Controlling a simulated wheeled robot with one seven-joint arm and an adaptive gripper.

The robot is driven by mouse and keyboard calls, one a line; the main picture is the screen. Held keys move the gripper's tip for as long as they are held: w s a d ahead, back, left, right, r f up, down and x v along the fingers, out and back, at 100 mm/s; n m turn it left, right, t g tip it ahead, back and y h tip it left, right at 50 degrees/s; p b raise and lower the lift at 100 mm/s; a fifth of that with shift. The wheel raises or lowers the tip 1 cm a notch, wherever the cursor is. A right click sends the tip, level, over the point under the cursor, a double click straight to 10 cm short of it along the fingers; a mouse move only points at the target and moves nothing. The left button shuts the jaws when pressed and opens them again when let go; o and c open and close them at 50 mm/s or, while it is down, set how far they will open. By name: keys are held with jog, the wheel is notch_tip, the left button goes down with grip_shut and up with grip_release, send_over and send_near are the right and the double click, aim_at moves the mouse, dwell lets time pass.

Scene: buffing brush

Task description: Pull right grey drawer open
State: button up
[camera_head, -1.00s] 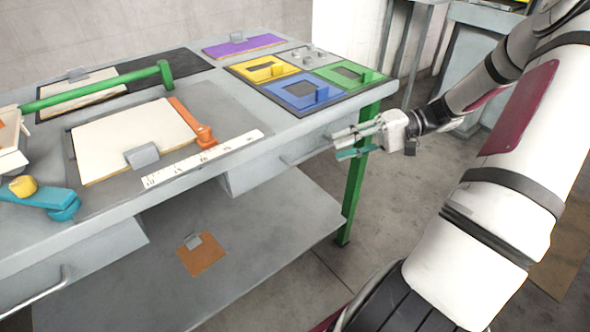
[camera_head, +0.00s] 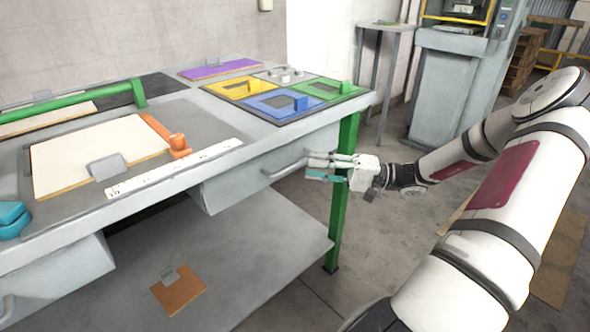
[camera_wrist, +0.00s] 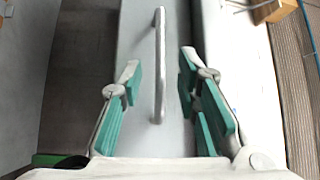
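The right grey drawer (camera_head: 225,188) sits under the right part of the table top and looks closed. Its bar handle (camera_head: 283,170) shows on the drawer front. In the wrist view the handle (camera_wrist: 160,65) stands upright in the picture, between and mostly ahead of the two teal-padded fingers. My gripper (camera_head: 320,168) is open at the right end of the drawer front, close to the handle. In the wrist view my gripper (camera_wrist: 158,95) has clear gaps on both sides of the handle, and neither finger visibly touches it.
The grey table top (camera_head: 75,205) holds a board, a white ruler and coloured squares above the drawer. A green table leg (camera_head: 342,190) stands just behind my gripper. A left drawer (camera_head: 55,270) is at lower left. The lower shelf (camera_head: 245,255) carries a small brown plate.

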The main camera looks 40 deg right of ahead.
aim_at(295, 165)
jog(key=shift+b+x, duration=0.6)
jog(key=shift+x, duration=2.2)
jog(key=shift+c, duration=0.6)
grip_shut()
